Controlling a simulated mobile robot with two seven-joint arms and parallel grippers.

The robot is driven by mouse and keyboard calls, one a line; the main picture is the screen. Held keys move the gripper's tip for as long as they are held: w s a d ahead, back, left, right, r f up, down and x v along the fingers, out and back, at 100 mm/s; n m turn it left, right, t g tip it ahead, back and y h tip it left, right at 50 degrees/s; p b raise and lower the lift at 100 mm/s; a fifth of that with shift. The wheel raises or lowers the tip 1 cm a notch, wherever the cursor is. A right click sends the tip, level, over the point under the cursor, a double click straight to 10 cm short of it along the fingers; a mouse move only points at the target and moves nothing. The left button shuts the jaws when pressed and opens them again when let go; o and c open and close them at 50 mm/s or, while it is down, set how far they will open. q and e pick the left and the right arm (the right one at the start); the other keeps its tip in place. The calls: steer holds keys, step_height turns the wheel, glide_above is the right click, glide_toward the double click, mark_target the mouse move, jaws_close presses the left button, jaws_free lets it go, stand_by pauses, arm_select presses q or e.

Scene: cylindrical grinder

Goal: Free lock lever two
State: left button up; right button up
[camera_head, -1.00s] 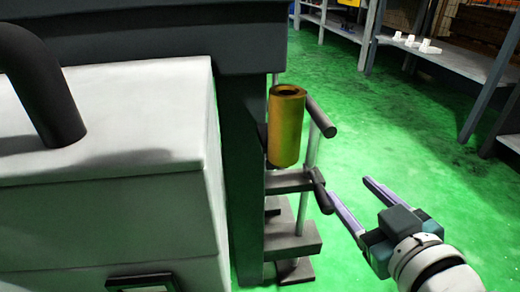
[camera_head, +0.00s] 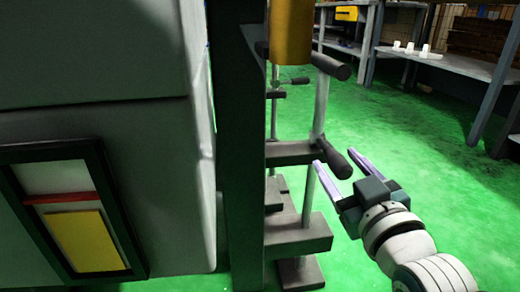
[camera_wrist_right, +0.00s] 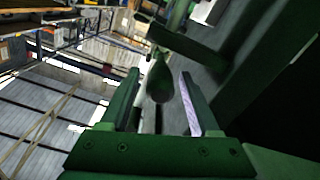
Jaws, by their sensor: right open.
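Two dark cylindrical lever handles stick out from the machine's side in the head view. The upper lever handle (camera_head: 332,66) is below and right of the yellow cylinder. The lower lever handle (camera_head: 334,160) is at the end of a dark bracket; the picture does not label which is lever two. My right gripper (camera_head: 335,163) is open, its fingertips at the lower handle, one on either side in the picture. In the right wrist view the lower handle (camera_wrist_right: 160,80) shows nearly end-on between the open fingers, with no clear contact. My left gripper is not in view.
The yellow cylinder (camera_head: 291,30) hangs above the brackets. A dark upright post (camera_head: 240,170) and the grey machine body (camera_head: 165,150) stand to the left. A lower block (camera_head: 298,237) juts out below the levers. Green floor (camera_head: 430,170) is free to the right.

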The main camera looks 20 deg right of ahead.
steer(key=shift+w+d, duration=0.2)
steer(key=shift+w, duration=0.5)
jaws_close()
stand_by(1.0)
